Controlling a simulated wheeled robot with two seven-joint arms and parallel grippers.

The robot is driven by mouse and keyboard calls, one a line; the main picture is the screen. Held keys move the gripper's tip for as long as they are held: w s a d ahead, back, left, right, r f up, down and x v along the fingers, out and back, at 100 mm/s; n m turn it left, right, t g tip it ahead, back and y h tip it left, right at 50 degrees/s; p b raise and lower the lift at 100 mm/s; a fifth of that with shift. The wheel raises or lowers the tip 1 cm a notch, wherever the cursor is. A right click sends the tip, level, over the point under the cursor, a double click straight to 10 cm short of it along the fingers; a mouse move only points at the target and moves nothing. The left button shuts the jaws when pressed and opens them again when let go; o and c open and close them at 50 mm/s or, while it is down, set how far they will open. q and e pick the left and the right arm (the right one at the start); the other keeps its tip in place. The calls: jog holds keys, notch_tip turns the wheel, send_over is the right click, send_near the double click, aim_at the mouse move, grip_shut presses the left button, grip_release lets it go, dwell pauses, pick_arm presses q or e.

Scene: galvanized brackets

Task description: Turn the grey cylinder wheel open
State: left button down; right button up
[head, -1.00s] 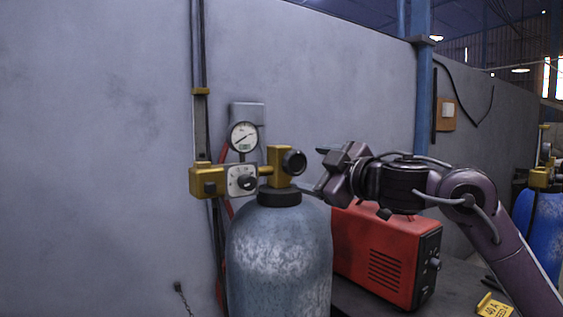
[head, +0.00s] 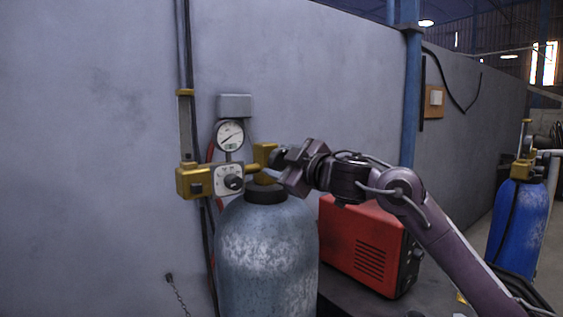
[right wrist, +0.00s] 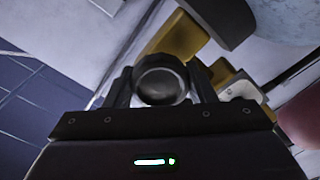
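The grey cylinder (head: 266,245) stands upright by the wall with a brass valve (head: 264,154) on its top. Its wheel shows in the right wrist view as a dark round knob (right wrist: 160,80). My right gripper (head: 283,168) is at the wheel, and in the head view it hides most of it. In the right wrist view the right gripper's fingers (right wrist: 161,84) lie on both sides of the wheel, close against its rim, and look shut on it. My left gripper is not in view.
A pressure gauge (head: 230,136) and a brass fitting (head: 194,182) sit left of the valve, near the wall. A red machine (head: 362,248) stands right of the cylinder, below my right arm. A blue cylinder (head: 519,220) stands far right.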

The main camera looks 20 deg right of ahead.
jog(key=c, duration=0.4)
jog(key=shift+n, duration=0.3)
jog(key=n+b, duration=0.1)
jog(key=n, duration=0.4)
jog(key=shift+n, duration=0.3)
jog(key=n+b, duration=0.1)
jog(key=n, duration=0.4)
jog(key=shift+b, duration=0.3)
jog(key=n+b, duration=0.1)
jog(key=n, duration=0.5)
jog(key=shift+f+n, duration=0.1)
jog(key=shift+n, duration=0.3)
jog(key=n+b, duration=0.1)
jog(key=n, duration=0.4)
jog(key=shift+n, duration=0.4)
jog(key=shift+f, duration=0.1)
